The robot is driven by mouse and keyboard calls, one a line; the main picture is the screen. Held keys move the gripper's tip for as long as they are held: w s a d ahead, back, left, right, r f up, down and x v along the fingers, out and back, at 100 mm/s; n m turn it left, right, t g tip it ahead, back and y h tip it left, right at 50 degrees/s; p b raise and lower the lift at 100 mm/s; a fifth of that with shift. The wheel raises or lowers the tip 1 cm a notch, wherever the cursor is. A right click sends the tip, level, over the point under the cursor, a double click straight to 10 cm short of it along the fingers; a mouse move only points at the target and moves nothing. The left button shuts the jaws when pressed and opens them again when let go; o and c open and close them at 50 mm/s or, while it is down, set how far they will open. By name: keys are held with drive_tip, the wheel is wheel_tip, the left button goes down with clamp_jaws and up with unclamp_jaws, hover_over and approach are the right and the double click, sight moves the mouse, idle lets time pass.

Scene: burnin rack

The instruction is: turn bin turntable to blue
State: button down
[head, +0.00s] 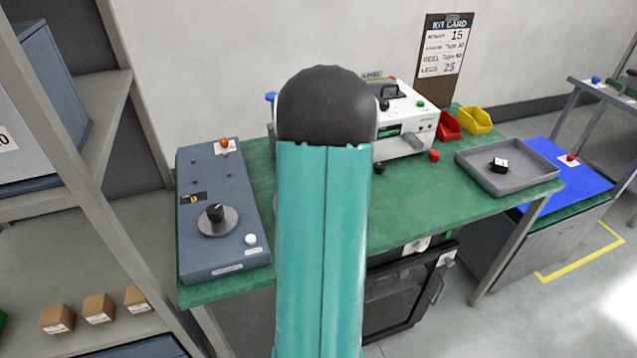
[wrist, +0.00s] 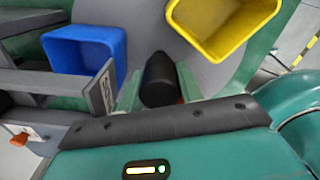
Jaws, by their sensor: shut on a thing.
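In the wrist view, my gripper (wrist: 160,88) is shut on a black rounded post (wrist: 159,76), which stands up between the fingers. The bin turntable (wrist: 145,22) shows as a grey surface around it. A blue bin (wrist: 84,50) is at the left and a yellow bin (wrist: 224,25) at the upper right. My arm hides my gripper and most of the turntable there.
A blue-grey panel with a black knob (head: 215,212) is on the left of the green bench (head: 430,190). A white instrument (head: 405,130) stands at the back. A grey tray (head: 508,180) holds a small black part. A kit card (head: 443,60) stands behind.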

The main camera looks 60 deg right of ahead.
idle(0.4)
drive_tip(key=c, duration=0.9)
unclamp_jaws()
